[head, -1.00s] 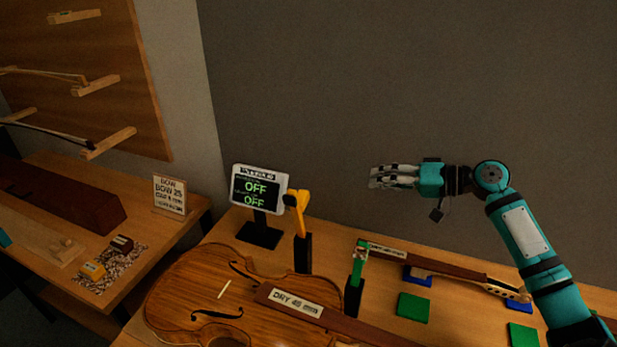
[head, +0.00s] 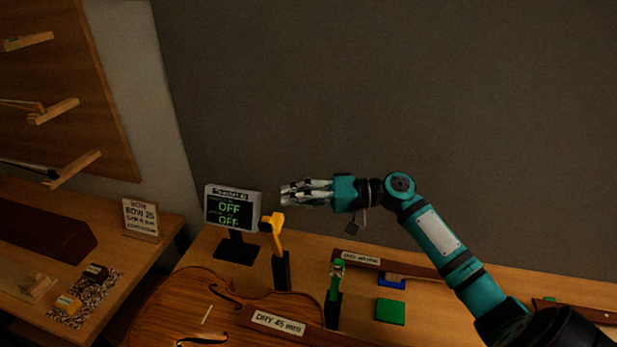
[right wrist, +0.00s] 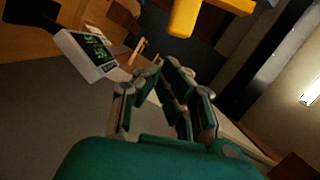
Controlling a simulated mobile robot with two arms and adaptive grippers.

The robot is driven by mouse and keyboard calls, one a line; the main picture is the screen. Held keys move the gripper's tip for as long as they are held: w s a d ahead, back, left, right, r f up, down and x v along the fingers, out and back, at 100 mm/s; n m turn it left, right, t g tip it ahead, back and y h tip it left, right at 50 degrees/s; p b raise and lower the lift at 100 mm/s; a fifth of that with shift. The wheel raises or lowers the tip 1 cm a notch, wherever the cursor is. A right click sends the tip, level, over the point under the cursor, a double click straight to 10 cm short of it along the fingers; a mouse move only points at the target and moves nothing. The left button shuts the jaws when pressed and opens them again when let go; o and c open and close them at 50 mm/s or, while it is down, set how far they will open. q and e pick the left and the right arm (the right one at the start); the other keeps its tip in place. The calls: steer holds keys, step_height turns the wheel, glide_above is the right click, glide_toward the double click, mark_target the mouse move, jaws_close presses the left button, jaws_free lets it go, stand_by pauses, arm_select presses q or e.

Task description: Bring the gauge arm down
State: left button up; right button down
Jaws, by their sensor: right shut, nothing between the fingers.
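The yellow gauge arm (head: 273,228) stands raised on a black post (head: 282,270) behind the violin (head: 170,309). Its yellow T-shaped end also shows at the top of the right wrist view (right wrist: 197,14). My right gripper (head: 285,193) is shut and empty. In the head view it is above and slightly right of the gauge arm's top, pointing left, apart from it. A display (head: 231,208) reading OFF twice stands left of the gauge arm. It also shows in the right wrist view (right wrist: 90,54). My left gripper is not in view.
A side table with a sign (head: 141,217) is at left.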

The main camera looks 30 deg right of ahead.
mark_target(276, 232)
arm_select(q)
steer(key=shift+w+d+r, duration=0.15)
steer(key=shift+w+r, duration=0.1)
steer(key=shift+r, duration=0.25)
arm_select(e)
steer(key=shift+s+a+f, duration=0.2)
steer(key=shift+s+a, duration=0.35)
steer(key=shift+s, duration=0.05)
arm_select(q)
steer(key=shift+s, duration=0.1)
arm_select(e)
steer(key=shift+w, duration=0.1)
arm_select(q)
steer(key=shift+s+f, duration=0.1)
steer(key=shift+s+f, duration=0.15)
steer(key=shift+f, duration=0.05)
arm_select(e)
steer(key=shift+s+a+r+n, duration=0.15)
steer(key=shift+s+a+n, duration=0.05)
steer(key=shift+s+n, duration=0.1)
